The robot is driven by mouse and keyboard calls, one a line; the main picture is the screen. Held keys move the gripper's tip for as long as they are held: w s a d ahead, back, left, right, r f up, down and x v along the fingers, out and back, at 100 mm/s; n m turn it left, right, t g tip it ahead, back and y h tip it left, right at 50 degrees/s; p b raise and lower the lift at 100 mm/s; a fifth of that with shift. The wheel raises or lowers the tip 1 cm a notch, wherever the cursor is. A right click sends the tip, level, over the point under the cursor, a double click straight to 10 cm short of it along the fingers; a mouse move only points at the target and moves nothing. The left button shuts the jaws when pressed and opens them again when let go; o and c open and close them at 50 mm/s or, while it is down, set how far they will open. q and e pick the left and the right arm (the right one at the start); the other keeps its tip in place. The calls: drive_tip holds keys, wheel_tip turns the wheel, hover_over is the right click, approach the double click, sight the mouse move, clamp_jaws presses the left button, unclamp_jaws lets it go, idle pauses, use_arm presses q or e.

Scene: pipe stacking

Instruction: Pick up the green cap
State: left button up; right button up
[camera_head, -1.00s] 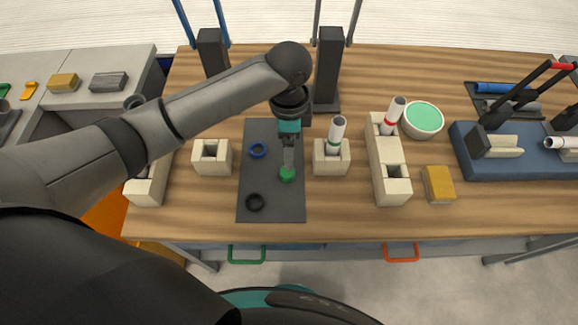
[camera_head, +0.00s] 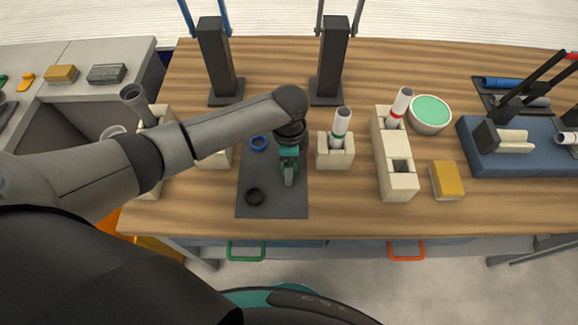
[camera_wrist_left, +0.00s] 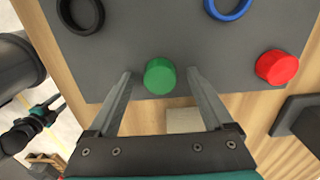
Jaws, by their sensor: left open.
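The green cap (camera_wrist_left: 160,77) lies on the dark grey mat (camera_head: 272,205). In the left wrist view it sits between the tips of my left gripper's open fingers, with a gap on each side. In the head view my left gripper (camera_head: 289,176) points down over the mat and mostly hides the cap. Whether the fingertips reach down to the cap's height is hard to tell.
A blue ring (camera_head: 258,143), a black ring (camera_head: 255,197) and a red cap (camera_wrist_left: 277,67) lie on the mat. A cream block holding a white pipe (camera_head: 341,122) stands to the right of it. Another block (camera_head: 398,186) and a yellow block (camera_head: 446,181) stand further right.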

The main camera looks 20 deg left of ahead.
use_arm(q)
clamp_jaws()
idle(0.7)
